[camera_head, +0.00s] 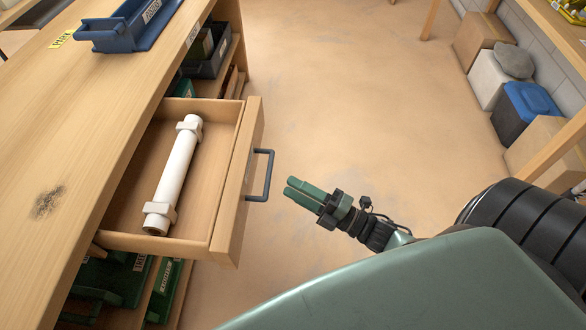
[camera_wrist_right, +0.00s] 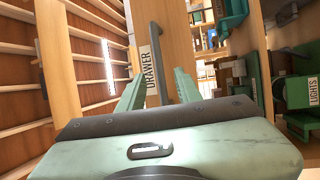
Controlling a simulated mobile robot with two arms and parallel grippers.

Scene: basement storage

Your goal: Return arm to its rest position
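My right gripper (camera_head: 290,186) is in the head view, just right of the open drawer (camera_head: 225,190), with its green fingers pointing left toward the drawer's dark handle (camera_head: 267,175). The fingertips are apart from the handle and hold nothing. In the right wrist view the two fingers of the right gripper (camera_wrist_right: 158,85) are spread. The handle (camera_wrist_right: 158,60) shows beyond the gap between them, beside a label reading DRAWER (camera_wrist_right: 150,70). My left gripper is not in view.
A white tube (camera_head: 176,170) lies in the drawer, which sticks out from the wooden workbench (camera_head: 90,110). A blue bin (camera_head: 135,25) stands on the bench. Boxes (camera_head: 485,42) and a blue-lidded bin (camera_head: 530,100) line the right wall. The floor between is clear.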

